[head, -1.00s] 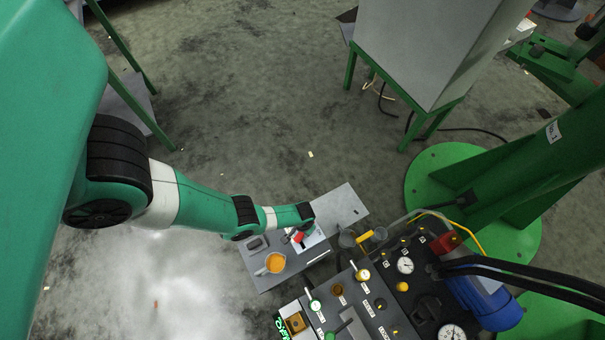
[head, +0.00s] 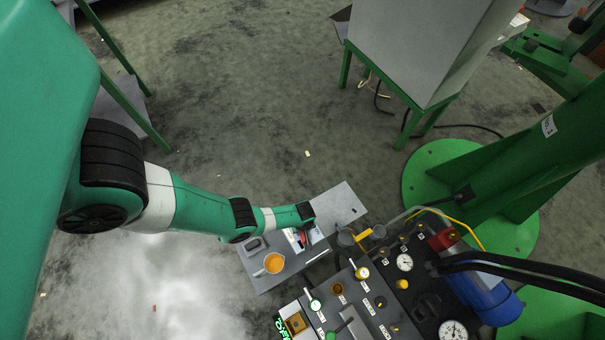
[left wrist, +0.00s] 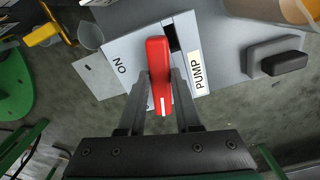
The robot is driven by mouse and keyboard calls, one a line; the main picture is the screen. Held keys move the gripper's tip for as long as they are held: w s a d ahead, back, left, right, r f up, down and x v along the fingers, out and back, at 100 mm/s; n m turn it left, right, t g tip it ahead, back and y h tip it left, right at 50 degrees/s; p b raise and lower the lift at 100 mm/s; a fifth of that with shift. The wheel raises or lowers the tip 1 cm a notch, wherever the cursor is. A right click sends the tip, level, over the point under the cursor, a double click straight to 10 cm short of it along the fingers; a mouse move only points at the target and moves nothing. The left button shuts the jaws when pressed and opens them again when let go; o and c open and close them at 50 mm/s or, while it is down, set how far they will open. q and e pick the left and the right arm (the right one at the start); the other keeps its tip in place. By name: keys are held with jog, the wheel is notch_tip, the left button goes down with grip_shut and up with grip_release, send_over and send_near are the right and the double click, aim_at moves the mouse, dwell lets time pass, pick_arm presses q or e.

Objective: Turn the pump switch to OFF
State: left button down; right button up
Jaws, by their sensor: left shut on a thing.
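The pump switch has a red handle (left wrist: 158,60) with a white mark at its lower end in the left wrist view. It sits on a pale plate (left wrist: 120,48) lettered "ON" at the left and "PUMP" at the right. An "OFF" label does not show. My left gripper (left wrist: 162,78) has one finger on each side of the handle and is shut on it. In the head view my left gripper (head: 305,232) is over the small panel, with part of the red handle (head: 301,239) showing. My right gripper is not in view.
The control panel (head: 350,300) with knobs and gauges is to the lower right. A yellow-handled fitting (head: 372,232) is right of the gripper.

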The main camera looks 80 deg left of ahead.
pick_arm(q)
jog(key=shift+w+n, duration=0.1)
jog(key=shift+n, duration=1.2)
jog(key=c, duration=0.6)
grip_release()
notch_tip(320, 180, up, 12)
jog(key=p, duration=1.1)
jog(key=shift+f, duration=0.25)
